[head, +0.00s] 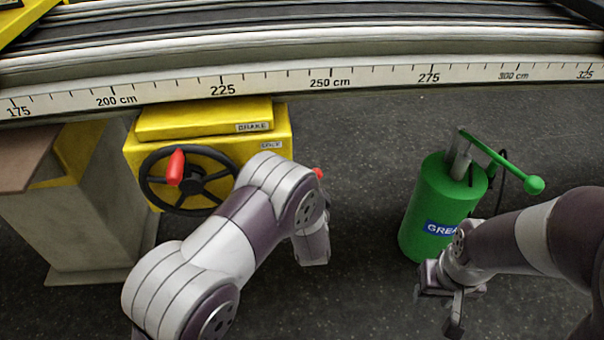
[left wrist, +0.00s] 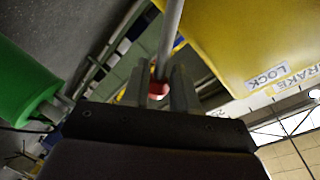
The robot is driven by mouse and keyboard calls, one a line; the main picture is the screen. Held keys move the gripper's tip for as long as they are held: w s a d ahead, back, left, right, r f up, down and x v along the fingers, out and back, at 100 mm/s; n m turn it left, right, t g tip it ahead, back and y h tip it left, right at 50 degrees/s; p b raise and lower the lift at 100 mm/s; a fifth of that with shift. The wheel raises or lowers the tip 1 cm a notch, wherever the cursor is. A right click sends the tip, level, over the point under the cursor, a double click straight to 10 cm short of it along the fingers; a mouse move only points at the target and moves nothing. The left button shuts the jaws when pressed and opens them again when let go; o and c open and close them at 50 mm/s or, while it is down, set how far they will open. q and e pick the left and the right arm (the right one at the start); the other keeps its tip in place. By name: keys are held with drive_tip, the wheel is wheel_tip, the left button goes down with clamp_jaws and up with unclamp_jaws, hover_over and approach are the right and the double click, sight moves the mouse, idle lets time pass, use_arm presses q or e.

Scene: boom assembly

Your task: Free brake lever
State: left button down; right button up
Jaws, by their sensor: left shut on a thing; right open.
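The yellow brake box (head: 205,122) stands below the boom, with a BRAKE label and a smaller label on its front. A red tip (head: 318,173) shows just right of my left arm, beside the box. My left gripper is hidden behind my arm in the head view. In the left wrist view, my left gripper (left wrist: 158,88) is shut on the red grip (left wrist: 157,91) of the brake lever, whose grey rod (left wrist: 170,38) runs upward beside the yellow box (left wrist: 245,40) with its LOCK and BRAKE labels. My right gripper (head: 445,308) is open and empty, low at the right.
A black handwheel (head: 210,187) with a red knob (head: 176,167) is on the box front. A green grease pump (head: 432,212) with a long handle stands near my right arm. The boom with its ruler scale (head: 330,80) spans the top. Dark floor between box and pump is clear.

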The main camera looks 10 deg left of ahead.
use_arm(q)
drive_tip(key=shift+w+d+f+m+p, duration=0.15)
drive_tip(key=shift+d+f+m+p, duration=0.35)
drive_tip(key=shift+m, duration=0.3)
drive_tip(key=shift+d+f, duration=0.1)
drive_tip(key=c, duration=0.9)
unclamp_jaws()
drive_tip(key=shift+d, duration=0.1)
drive_tip(key=shift+o, duration=0.2)
drive_tip(key=p+v, duration=0.4)
drive_tip(key=v, duration=0.8)
drive_tip(key=shift+s, duration=0.3)
drive_tip(key=shift+d, duration=0.1)
